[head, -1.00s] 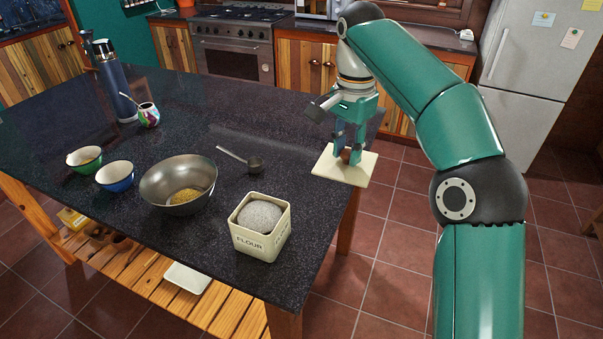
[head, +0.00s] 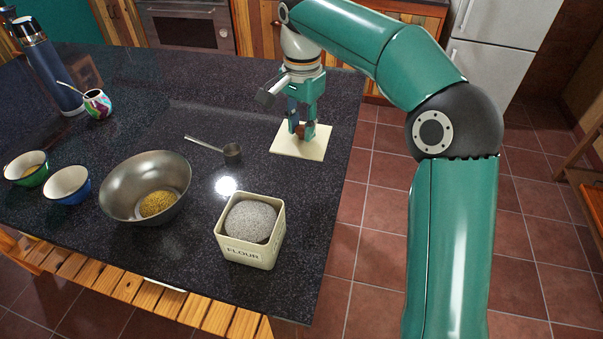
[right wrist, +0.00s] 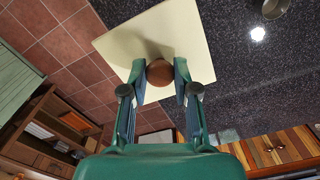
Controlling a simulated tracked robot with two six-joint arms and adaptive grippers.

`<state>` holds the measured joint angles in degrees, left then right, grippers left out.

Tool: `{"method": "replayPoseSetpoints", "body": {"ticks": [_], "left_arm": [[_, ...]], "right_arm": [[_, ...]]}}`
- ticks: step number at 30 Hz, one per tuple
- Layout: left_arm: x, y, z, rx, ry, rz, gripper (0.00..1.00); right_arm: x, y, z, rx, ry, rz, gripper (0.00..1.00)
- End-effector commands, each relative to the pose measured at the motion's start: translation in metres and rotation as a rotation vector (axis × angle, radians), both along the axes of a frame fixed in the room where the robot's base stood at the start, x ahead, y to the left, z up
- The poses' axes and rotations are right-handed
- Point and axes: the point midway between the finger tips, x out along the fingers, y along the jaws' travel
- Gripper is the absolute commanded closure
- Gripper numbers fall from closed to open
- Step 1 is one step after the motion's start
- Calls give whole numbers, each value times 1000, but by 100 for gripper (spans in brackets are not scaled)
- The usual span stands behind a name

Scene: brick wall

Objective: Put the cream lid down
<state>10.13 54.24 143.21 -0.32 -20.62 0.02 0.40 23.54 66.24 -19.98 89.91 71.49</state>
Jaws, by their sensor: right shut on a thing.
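The cream lid (head: 289,148) is a flat square plate with a round brown knob. My right gripper (head: 301,130) is shut on the knob from above. In the head view the lid is at the right edge of the dark countertop; whether it touches the surface I cannot tell. In the right wrist view the lid (right wrist: 190,33) shows behind the fingers, with the knob (right wrist: 160,72) between the fingertips. The cream flour canister (head: 250,252) stands open near the front of the counter, filled with a pale grey heap. My left gripper is not in view.
A metal scoop (head: 231,153) lies left of the lid. A steel bowl (head: 120,180) with yellow grains, a blue bowl (head: 68,186), a green bowl (head: 27,170), a patterned cup (head: 97,104) and a blue flask (head: 50,70) stand further left. Counter behind the scoop is clear.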

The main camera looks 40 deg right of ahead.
Motion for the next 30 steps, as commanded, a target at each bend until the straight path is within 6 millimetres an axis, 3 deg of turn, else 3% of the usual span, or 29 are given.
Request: {"method": "replayPoseSetpoints", "body": {"ticks": [3,9,17,24,30], "left_arm": [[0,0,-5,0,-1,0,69],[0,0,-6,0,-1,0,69],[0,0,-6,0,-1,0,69],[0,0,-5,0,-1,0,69],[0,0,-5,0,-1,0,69]], "right_arm": [[-2,-1,-36,1,8,-3,100],[-2,-2,-76,2,5,-4,100],[-1,-1,-96,1,4,-4,100],[-2,-2,-128,0,5,-5,100],[-2,-2,-131,0,2,-5,100]]}}
